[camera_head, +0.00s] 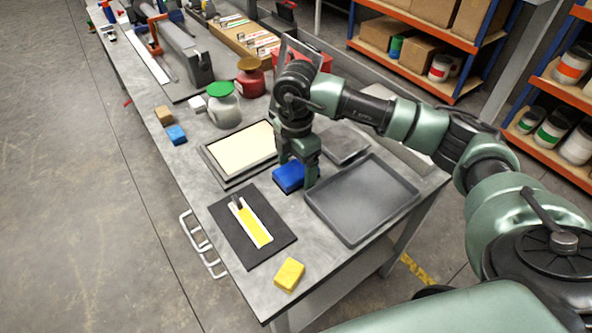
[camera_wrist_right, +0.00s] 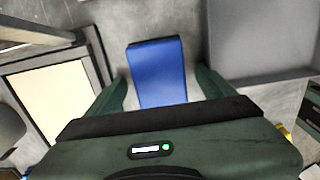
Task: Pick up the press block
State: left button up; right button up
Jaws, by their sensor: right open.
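A blue block (camera_head: 287,180), which looks like the press block, lies on the grey metal bench between a framed cream panel and an empty grey tray. My right gripper (camera_head: 298,170) is open and points down over it. In the right wrist view the blue block (camera_wrist_right: 158,68) lies between the two spread fingers, with a gap on each side. The near end of the block is hidden by the gripper body. My left gripper is not in view.
The grey tray (camera_head: 361,214) is close to the right finger, the cream panel (camera_head: 243,149) to the left. A dark mat (camera_head: 224,223) with a yellow-and-white strip and a yellow block (camera_head: 289,275) are nearer. A green-lidded jar (camera_head: 223,105) stands behind the panel.

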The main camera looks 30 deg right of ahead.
jog(key=shift+f, duration=0.1)
jog(key=c, duration=1.6)
notch_tip(320, 180, up, 12)
jog(key=b, duration=0.2)
notch_tip(320, 180, up, 8)
jog(key=p, duration=0.1)
send_over(296, 169)
